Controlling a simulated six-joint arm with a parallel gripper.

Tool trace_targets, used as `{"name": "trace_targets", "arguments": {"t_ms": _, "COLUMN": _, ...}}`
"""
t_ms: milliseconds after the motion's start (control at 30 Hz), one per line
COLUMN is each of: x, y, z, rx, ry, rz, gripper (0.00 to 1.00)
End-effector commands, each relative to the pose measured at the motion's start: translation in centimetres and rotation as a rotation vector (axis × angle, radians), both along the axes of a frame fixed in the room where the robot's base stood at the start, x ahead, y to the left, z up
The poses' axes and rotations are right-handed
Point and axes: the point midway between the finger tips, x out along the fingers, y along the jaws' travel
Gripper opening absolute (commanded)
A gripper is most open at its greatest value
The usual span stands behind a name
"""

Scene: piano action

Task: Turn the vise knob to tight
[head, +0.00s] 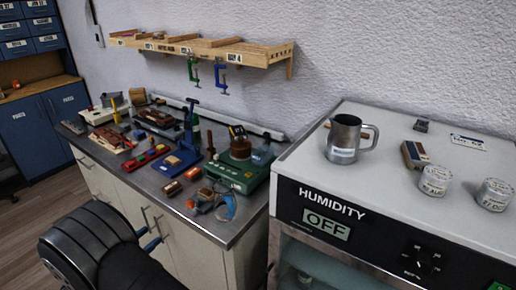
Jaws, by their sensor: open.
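My gripper is not visible in the head view. No knob marked as the vise knob can be made out. On the grey workbench (235,232), a blue tool with a flat base and a tall upright post (190,122) stands near the middle. A small blue and orange device (222,206) lies near the bench's front right edge. I cannot tell which of these, if either, is the vise. Whether a knob is tight or loose is too small to tell.
The bench holds several small tools and a green box (240,174). A humidity cabinet (400,225) reading OFF stands to the right, with a metal jug (345,138) on top. A wall shelf (205,48) hangs above. A black rounded shape (88,245) blocks the lower left.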

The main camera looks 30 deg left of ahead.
Motion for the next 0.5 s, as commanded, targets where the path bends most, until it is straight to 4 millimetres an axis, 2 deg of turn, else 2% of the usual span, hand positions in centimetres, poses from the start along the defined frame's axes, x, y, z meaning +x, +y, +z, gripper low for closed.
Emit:
{"name": "trace_targets", "arguments": {"t_ms": 333, "x": 7.1, "y": -0.1, "z": 0.0, "rx": -0.002, "ry": 0.0, "rz": -0.001, "gripper": 0.49}}
{"name": "trace_targets", "arguments": {"t_ms": 500, "x": 3.4, "y": 0.1, "z": 0.0, "rx": -0.001, "ry": 0.0, "rz": 0.007, "gripper": 0.49}}
